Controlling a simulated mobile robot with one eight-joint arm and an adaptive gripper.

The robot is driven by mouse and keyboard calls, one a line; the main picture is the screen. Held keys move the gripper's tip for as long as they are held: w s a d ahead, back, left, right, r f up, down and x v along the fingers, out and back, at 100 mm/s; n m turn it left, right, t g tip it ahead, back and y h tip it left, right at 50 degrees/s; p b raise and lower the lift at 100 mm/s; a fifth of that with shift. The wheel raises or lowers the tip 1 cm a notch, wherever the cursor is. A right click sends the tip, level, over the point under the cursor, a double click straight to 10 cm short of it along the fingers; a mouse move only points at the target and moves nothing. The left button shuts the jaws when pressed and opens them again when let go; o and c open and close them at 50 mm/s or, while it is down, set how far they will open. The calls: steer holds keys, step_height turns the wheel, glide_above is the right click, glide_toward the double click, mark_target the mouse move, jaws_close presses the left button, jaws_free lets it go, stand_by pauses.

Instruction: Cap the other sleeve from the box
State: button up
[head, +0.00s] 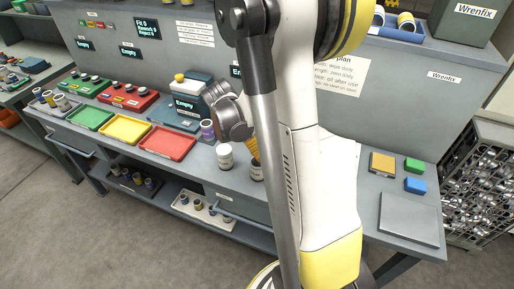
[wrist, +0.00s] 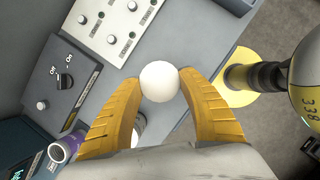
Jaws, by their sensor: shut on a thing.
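My gripper (wrist: 160,80) has its two yellow fingers shut on a round white cap (wrist: 159,81). In the head view the gripper (head: 254,153) is low over the bench, partly behind my arm. A pale sleeve (head: 257,173) stands right under the fingertips; whether the cap touches it is hidden.
Green (head: 90,118), yellow (head: 125,130) and red (head: 167,143) trays lie empty on the bench to the left. A blue bin (head: 397,33) holding sleeves and a green Wrenfix box (head: 462,25) stand on the upper ledge. Green (head: 414,165) and blue (head: 415,186) blocks lie right.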

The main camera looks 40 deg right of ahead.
steer(key=shift+f+b, duration=1.7)
steer(key=shift+f, duration=0.7)
steer(key=shift+f, duration=0.2)
steer(key=o, duration=0.9)
steer(key=shift+c, duration=0.2)
steer(key=shift+r, duration=0.15)
steer(key=v, duration=1.2)
